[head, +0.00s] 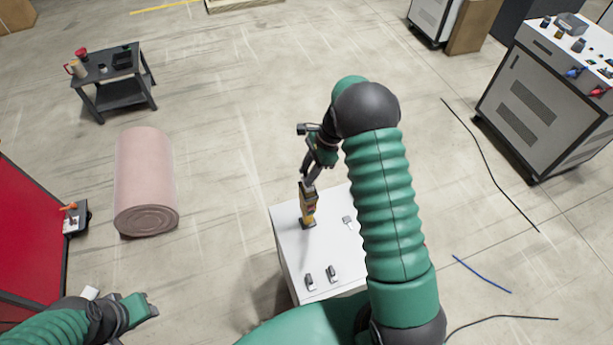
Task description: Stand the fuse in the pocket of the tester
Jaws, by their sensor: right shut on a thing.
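My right gripper (308,181) reaches down over a white-topped cabinet (286,239) and is shut on an upright yellow-and-dark thing, which looks like the fuse (308,205). Its lower end is at a small dark square piece (308,225) on the cabinet top, possibly the tester's pocket. I cannot tell whether the fuse is inside it or just above it. My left gripper (152,306) is at the lower left, away from the cabinet and with nothing visible in it. Its jaw gap is not clear. My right arm hides the cabinet's right side.
Small grey pieces lie on the cabinet top, two near its front (310,282) (333,273) and one to the right (348,220). A pink roll (146,180), a black side table (112,77) and a red cabinet (28,240) stand left. Cables (490,165) lie on the floor right.

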